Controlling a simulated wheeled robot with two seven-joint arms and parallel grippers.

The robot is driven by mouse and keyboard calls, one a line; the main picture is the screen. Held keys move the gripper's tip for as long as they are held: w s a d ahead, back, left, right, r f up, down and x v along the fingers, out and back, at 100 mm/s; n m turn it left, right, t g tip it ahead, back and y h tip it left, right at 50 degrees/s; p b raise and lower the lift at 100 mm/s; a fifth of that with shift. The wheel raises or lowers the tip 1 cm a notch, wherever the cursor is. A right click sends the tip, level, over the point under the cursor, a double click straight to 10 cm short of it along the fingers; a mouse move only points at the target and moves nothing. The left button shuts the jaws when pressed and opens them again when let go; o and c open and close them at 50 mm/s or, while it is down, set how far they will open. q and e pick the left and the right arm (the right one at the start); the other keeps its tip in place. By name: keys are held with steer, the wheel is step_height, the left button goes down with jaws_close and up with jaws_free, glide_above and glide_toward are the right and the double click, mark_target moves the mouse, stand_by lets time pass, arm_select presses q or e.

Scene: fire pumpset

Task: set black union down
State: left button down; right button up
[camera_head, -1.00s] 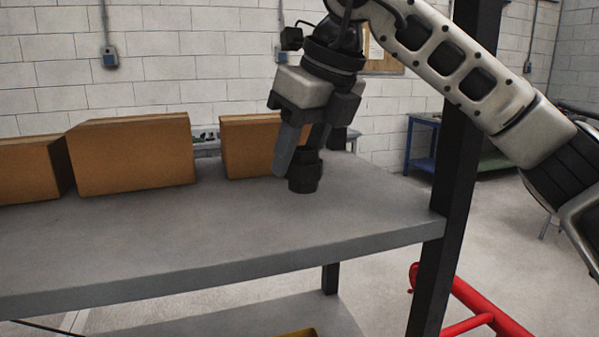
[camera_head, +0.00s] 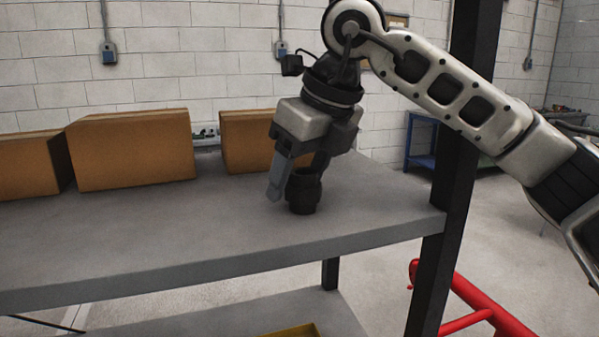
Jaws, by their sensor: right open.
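The black union (camera_head: 304,193) is a short, dark, stepped cylinder. It stands upright on the grey shelf top (camera_head: 180,235), near its right end. My right gripper (camera_head: 296,184) comes down over it from above, tilted, with its jaws open. One grey finger is just left of the union, and the other is partly hidden behind its upper right side. I cannot tell whether either finger touches it. My left gripper is not in view.
Three cardboard boxes stand along the back, the middle one (camera_head: 130,152) being largest and the right one (camera_head: 245,142) close behind the gripper. A black shelf post (camera_head: 452,180) rises at the right. A yellow item (camera_head: 292,331) lies on the lower shelf.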

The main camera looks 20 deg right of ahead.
mark_target(317, 188)
steer(key=shift+r, duration=0.3)
steer(key=v, duration=0.7)
steer(key=shift+d+r, duration=0.1)
steer(key=shift+s, duration=0.1)
